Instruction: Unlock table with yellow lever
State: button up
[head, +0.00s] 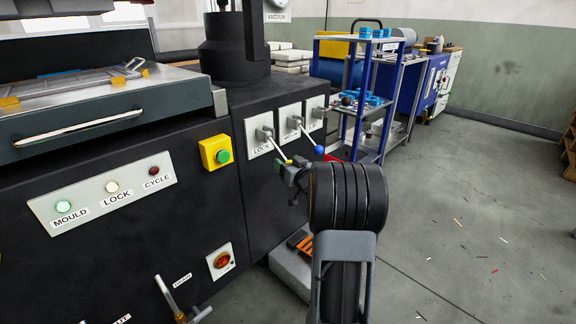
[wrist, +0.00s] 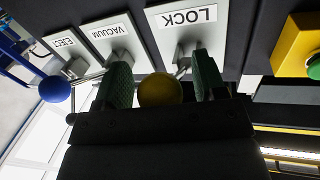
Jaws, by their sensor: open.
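The yellow ball of the LOCK lever (wrist: 160,90) sits between the two green finger pads of my gripper (wrist: 161,72) in the wrist view. The table (head: 100,98), with a frame on top and a silver handle, is at the left.
The VACUUM lever's blue ball (wrist: 55,89) is close to the left of my gripper; the EJECT plate (wrist: 65,43) is beyond it. A yellow box with a green button (head: 215,153) is left of the LOCK plate. The LOCK lamp (head: 112,187) looks pale and lit.

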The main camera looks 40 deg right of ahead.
jog(key=c, duration=1.2)
